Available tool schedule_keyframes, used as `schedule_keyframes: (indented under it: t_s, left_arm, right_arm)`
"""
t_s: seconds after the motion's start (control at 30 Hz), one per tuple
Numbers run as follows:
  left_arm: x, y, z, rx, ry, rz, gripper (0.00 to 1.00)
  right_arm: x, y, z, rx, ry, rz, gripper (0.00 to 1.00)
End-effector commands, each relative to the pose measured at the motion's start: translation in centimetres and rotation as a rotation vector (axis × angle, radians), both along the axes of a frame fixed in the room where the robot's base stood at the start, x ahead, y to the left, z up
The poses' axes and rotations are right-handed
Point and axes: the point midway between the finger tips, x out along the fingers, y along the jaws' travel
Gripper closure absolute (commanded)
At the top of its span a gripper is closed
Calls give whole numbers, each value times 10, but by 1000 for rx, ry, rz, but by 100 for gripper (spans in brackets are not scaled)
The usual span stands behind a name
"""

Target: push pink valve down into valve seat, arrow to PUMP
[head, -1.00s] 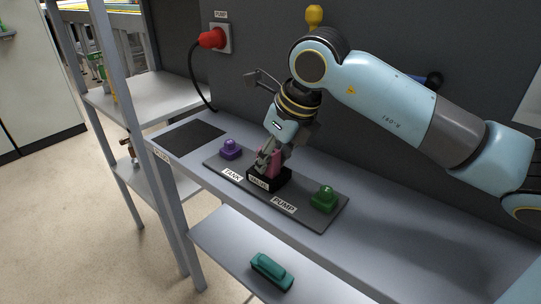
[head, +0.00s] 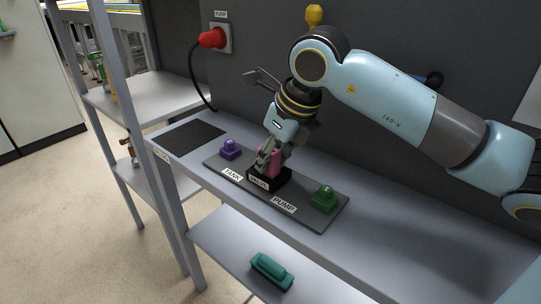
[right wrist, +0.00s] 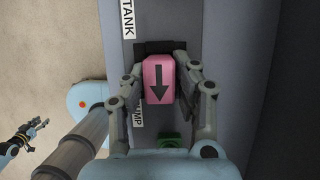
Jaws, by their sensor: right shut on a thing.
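The pink valve (head: 276,157) stands at the black valve seat (head: 268,181), between the TANK and PUMP labels. My right gripper (head: 268,158) is shut on it from above. In the right wrist view the valve (right wrist: 158,90) sits between my two fingers (right wrist: 160,85), and the black seat (right wrist: 158,47) shows behind it. Its black arrow points down the picture, towards the PUMP label (right wrist: 138,112) and away from the TANK label (right wrist: 128,18). How deep the valve sits in the seat I cannot tell. My left gripper (right wrist: 30,135) shows small and dark at the left, away from the bench.
A purple part (head: 230,149) stands at the TANK end of the dark plate (head: 308,217), and a green one (head: 324,199) at the PUMP end. A teal part (head: 271,271) lies on the lower shelf. A red plug (head: 212,38) is on the back wall. The bench at right is clear.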

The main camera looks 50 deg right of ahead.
Motion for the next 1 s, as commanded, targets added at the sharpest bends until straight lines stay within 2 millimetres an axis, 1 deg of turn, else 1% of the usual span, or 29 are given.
schedule_keyframes:
  t_s: [0.07,0.1,0.3,0.73,0.87,0.9,0.93,0.97,1.0]
  left_arm:
    - [0,0,0,0,0,0,60]
    - [0,0,0,0,0,0,60]
    - [0,0,0,0,0,0,60]
    - [-1,1,0,1,1,0,60]
    - [0,1,0,1,0,0,60]
    - [0,1,0,1,0,0,60]
    - [0,1,0,1,0,0,60]
    - [0,1,0,1,0,0,60]
    - [0,1,0,1,0,0,60]
  right_arm:
    - [0,0,-2,0,1,-1,100]
    - [0,0,-3,0,0,0,70]
    - [0,0,-3,0,1,0,46]
    - [0,0,-2,0,2,0,46]
    - [1,-1,1,-1,0,1,46]
    - [0,0,-3,1,3,-1,46]
    - [0,-1,2,-1,-1,1,46]
    - [-1,0,-3,1,3,-1,46]
    - [0,1,-3,3,2,-1,46]
